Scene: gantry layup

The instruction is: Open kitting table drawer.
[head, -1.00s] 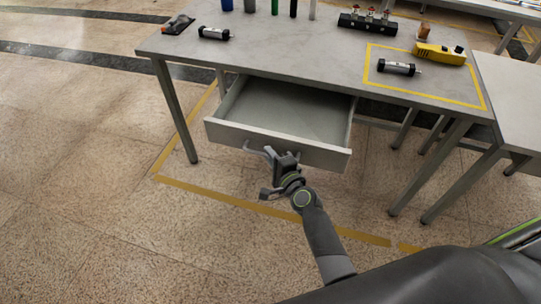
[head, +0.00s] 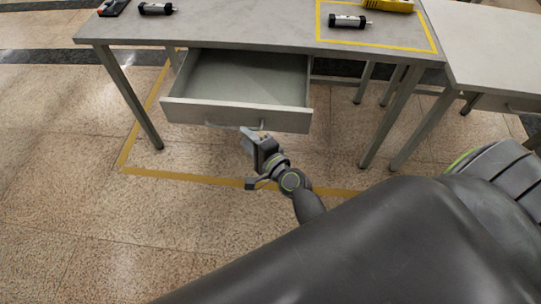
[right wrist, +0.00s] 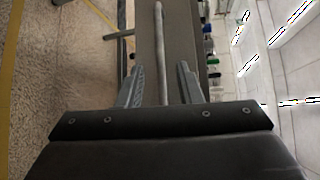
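The kitting table drawer (head: 245,85) is pulled out and empty under the grey kitting table (head: 240,35). Its bar handle (head: 222,125) is on the drawer front (head: 200,112). My right gripper (head: 256,150) is just in front of and below the handle's right end. In the right wrist view its two fingers are spread (right wrist: 160,78), and the handle bar (right wrist: 159,40) shows in line with the gap between them. Nothing is gripped, and whether a finger touches the bar cannot be told. My left gripper is out of view.
A black cylinder (head: 157,9) and another (head: 348,21), inside a yellow taped rectangle, lie on the tabletop. A yellow tool (head: 388,5) is behind. A second table (head: 490,45) adjoins at right. Open floor (head: 70,220) lies at front left.

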